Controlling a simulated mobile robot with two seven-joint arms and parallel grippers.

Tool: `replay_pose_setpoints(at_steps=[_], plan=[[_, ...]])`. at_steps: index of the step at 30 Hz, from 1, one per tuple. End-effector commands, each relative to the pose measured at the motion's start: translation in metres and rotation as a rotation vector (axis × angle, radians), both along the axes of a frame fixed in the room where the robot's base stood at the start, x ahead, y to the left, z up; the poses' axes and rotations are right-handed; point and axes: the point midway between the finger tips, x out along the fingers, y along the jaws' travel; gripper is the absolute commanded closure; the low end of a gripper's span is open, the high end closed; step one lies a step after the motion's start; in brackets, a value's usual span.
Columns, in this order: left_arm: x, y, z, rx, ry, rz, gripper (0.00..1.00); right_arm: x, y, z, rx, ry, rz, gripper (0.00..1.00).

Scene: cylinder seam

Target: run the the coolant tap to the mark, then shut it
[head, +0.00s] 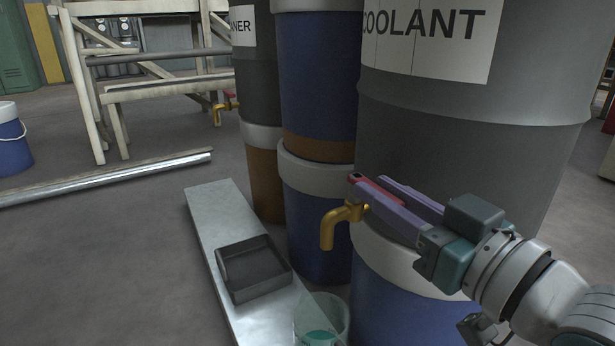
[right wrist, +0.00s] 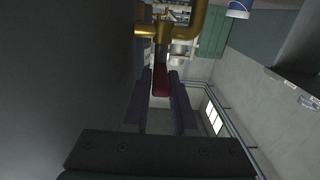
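The coolant tap (head: 340,222) is brass, with its spout pointing down, on the grey drum labelled COOLANT (head: 455,95). Its red lever (head: 376,188) also shows in the right wrist view (right wrist: 160,80). My right gripper (head: 375,182) has its two purple fingers on either side of the lever, with a narrow gap showing; I see no firm grip. A clear container (head: 336,309) with teal liquid low in it stands below the spout, cut by the bottom edge. I see no stream from the spout. A fill mark cannot be made out. My left gripper is not in view.
A dark tray (head: 253,268) lies on the pale metal plank (head: 207,208) left of the drums. Another drum with a partly hidden label (head: 257,70) and its own tap (head: 224,108) stands behind. A blue bucket (head: 12,145) is at far left. Open floor lies left of the plank.

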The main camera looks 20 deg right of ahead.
Motion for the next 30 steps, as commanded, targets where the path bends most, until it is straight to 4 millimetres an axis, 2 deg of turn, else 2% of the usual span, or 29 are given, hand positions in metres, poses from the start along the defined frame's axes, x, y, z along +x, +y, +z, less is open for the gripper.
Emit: replay_pose_setpoints(at_steps=[1, 7, 16, 20, 24, 30], plan=[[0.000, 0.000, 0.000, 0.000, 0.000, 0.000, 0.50, 0.000, 0.000, -0.001, 0.000, 0.001, 0.000, 0.69], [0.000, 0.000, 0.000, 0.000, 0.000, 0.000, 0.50, 0.000, 0.000, 0.000, 0.000, -0.001, 0.000, 0.47], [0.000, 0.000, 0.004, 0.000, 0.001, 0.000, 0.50, -0.004, -0.001, 0.002, 0.000, 0.000, -0.001, 0.47], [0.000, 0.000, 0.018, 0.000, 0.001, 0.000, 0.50, -0.022, -0.005, 0.004, -0.001, 0.004, -0.001, 0.47], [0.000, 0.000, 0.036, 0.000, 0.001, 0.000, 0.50, -0.051, -0.012, 0.005, -0.001, 0.006, -0.001, 0.47], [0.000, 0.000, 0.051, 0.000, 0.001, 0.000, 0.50, -0.084, -0.020, 0.003, -0.002, 0.004, -0.001, 0.47]])
